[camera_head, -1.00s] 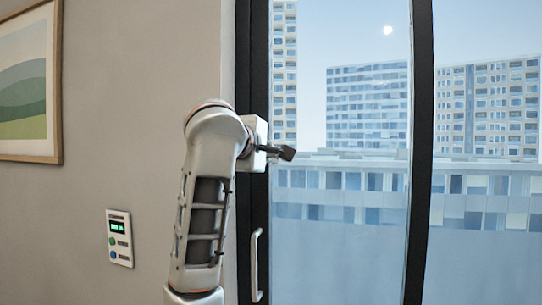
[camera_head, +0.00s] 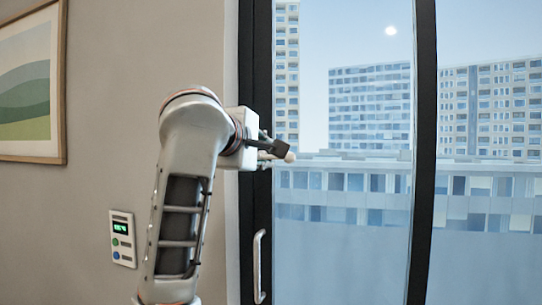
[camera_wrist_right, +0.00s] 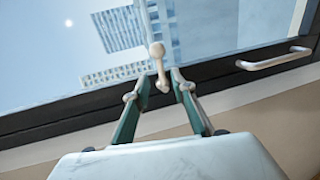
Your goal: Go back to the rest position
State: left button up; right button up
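My right gripper (camera_head: 285,152) is in front of the window's dark frame and glass in the head view, pointing right at the end of my raised grey arm. In the right wrist view my right gripper (camera_wrist_right: 160,77) has its two green-sided fingers apart. A small pale piece with rounded ends (camera_wrist_right: 157,52) shows between and beyond the fingertips. A gap shows on each side of it, and I cannot tell what it belongs to. My left gripper is in neither view.
The window (camera_head: 345,250) has dark upright frames and a pale vertical handle (camera_head: 259,265), also seen in the right wrist view (camera_wrist_right: 272,60). A wall panel (camera_head: 122,239) with a green display and a framed picture (camera_head: 63,85) are on the left wall.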

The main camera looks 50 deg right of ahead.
jog(key=shift+v, duration=0.95)
jog(key=shift+f, duration=0.1)
